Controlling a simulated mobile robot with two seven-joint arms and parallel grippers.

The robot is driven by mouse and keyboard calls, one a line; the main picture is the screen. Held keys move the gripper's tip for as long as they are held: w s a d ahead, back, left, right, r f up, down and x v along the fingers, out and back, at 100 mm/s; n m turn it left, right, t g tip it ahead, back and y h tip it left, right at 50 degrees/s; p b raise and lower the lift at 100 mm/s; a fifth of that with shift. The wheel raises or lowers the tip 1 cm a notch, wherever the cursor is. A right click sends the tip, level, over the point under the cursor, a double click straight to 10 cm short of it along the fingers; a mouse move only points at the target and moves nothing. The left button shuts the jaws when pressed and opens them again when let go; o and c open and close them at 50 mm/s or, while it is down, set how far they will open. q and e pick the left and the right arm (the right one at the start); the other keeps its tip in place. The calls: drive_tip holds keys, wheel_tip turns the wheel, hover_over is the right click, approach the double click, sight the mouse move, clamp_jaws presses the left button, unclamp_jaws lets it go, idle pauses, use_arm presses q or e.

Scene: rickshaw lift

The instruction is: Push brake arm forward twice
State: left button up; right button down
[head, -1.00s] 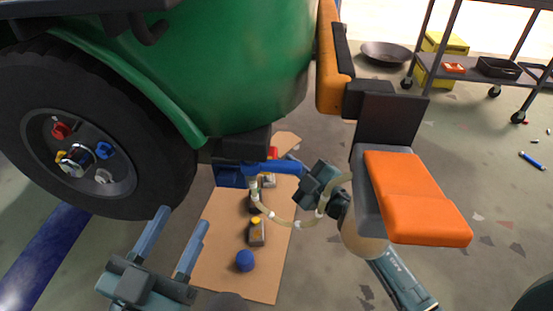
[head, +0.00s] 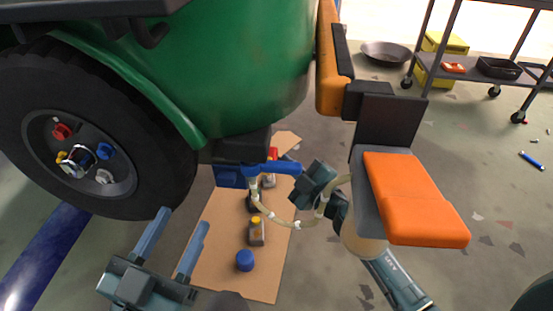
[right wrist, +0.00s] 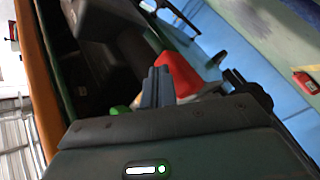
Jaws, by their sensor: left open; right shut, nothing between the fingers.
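The brake arm appears to be the blue lever (head: 274,168) on the blue block (head: 229,176) under the green body, beside the wheel. My right gripper (head: 316,182) is just right of the lever in the head view; its fingertips are hidden there. In the right wrist view its two fingers (right wrist: 158,87) are pressed together with nothing between them. Whether they touch the lever cannot be seen. My left gripper (head: 172,243) is open and empty at the lower left, in front of the wheel, with its fingers pointing up.
The black wheel (head: 95,130) and green body (head: 225,70) fill the left. A pale hose (head: 275,219) loops between the lever and my right gripper. An orange padded block (head: 413,195) partly covers my right arm. Cardboard (head: 220,240) with small parts lies below. A wheeled cart (head: 460,72) stands back right.

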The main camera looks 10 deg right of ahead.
drive_tip(key=shift+w+a, duration=0.1)
drive_tip(key=shift+a, duration=0.15)
idle(0.3)
